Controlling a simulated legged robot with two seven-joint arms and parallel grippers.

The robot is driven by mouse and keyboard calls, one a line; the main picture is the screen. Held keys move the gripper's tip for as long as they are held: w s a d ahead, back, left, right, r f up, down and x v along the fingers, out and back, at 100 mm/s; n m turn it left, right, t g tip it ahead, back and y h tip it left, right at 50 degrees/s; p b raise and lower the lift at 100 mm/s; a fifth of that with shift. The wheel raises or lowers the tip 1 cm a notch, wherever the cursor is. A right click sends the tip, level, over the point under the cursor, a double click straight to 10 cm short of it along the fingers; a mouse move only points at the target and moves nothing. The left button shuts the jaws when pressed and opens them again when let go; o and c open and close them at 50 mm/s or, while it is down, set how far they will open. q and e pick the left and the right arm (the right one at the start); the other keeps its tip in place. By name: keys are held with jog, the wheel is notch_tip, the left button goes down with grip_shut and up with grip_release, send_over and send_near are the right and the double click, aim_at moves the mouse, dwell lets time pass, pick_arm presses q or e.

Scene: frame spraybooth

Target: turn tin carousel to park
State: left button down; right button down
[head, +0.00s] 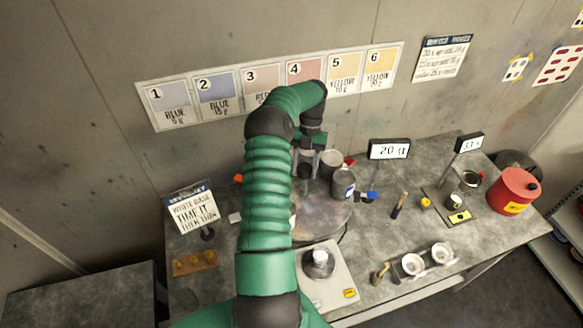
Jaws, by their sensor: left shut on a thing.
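The tin carousel (318,220) is a round, stained grey turntable on the bench, partly hidden behind my left arm. A grey tin (331,160) and a tin with a blue label (344,184) stand on its right side. My left gripper (306,172) reaches down over the carousel. Its fingers are shut on a dark upright knob near the carousel's middle; the exact contact is small and shadowed. Whatever stands on the carousel's left side is mostly hidden by my green arm. A park mark cannot be made out. My right gripper is out of view.
A scale (325,285) with a small pot stands in front of the carousel. A display reading 20 g (389,149) stands behind right. A sign (192,209) stands left.

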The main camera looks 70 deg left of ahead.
pick_arm(q)
jog(key=shift+w+a+r+m+g+y+p, duration=0.1)
jog(key=shift+r+m+g+y+p, duration=0.1)
jog(key=shift+m+p, duration=0.4)
jog(key=shift+a+r+m+g+y+p, duration=0.1)
jog(key=shift+m+y+p, duration=0.1)
jog(key=shift+m+p, duration=0.4)
jog(key=c, duration=0.9)
grip_release()
jog(key=shift+f, duration=0.1)
jog(key=shift+c, duration=0.2)
jog(key=shift+o, duration=1)
jog(key=shift+f, duration=0.15)
